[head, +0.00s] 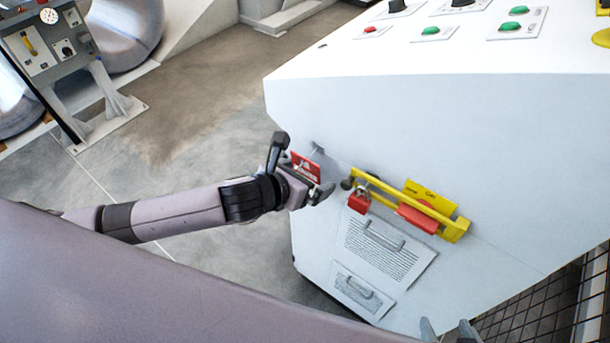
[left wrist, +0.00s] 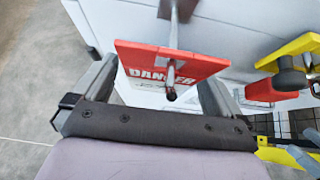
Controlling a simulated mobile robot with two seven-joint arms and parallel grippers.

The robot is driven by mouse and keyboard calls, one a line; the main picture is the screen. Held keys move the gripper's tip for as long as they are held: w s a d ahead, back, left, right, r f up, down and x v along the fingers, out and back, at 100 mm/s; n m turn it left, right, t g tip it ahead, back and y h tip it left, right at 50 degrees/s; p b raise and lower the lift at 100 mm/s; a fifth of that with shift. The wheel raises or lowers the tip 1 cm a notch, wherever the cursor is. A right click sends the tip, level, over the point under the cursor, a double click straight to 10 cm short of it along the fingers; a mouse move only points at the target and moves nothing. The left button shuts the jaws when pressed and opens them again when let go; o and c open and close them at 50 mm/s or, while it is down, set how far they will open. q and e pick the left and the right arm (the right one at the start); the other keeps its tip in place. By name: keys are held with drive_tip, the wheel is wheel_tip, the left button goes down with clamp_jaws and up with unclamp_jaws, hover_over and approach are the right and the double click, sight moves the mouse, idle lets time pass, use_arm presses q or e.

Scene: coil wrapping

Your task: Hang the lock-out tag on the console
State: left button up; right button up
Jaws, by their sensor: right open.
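The red lock-out tag (head: 306,168) is at a metal peg (head: 318,148) on the white console's (head: 420,130) side. In the left wrist view the tag (left wrist: 160,62) reads DANGER, and the peg (left wrist: 173,50) passes through it, its dark tip on the near side. My left gripper (head: 300,170) is at the tag. In the left wrist view its fingers (left wrist: 155,82) are spread apart near the tag's two sides; whether they touch it is unclear. My right gripper (head: 449,329) shows only its fingertips at the bottom edge, open, below the console's papers.
Right of the tag, a yellow bar (head: 405,200) with a red padlock (head: 359,201) and red handle crosses the console. Two papers with handles sit below it. Black mesh (head: 540,312) stands at lower right. A grey control stand (head: 50,45) is at upper left; floor between is clear.

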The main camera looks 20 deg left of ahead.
use_arm(q)
drive_tip(key=v, duration=0.7)
idle(0.3)
drive_tip(key=s+d+f+n+h, duration=0.1)
drive_tip(key=s+d+f+n, duration=0.15)
drive_tip(key=n, duration=0.75)
drive_tip(key=s+d+f+n+h, duration=0.1)
drive_tip(key=s+f+n, duration=0.15)
drive_tip(key=n, duration=0.75)
drive_tip(key=s+a+f+n+y, duration=0.3)
drive_tip(key=s+a+f+n, duration=0.5)
drive_tip(key=n, duration=0.9)
drive_tip(key=shift+a+f+n+y, duration=0.3)
drive_tip(key=shift+f+n, duration=0.1)
drive_tip(key=shift+f, duration=0.5)
idle(2.4)
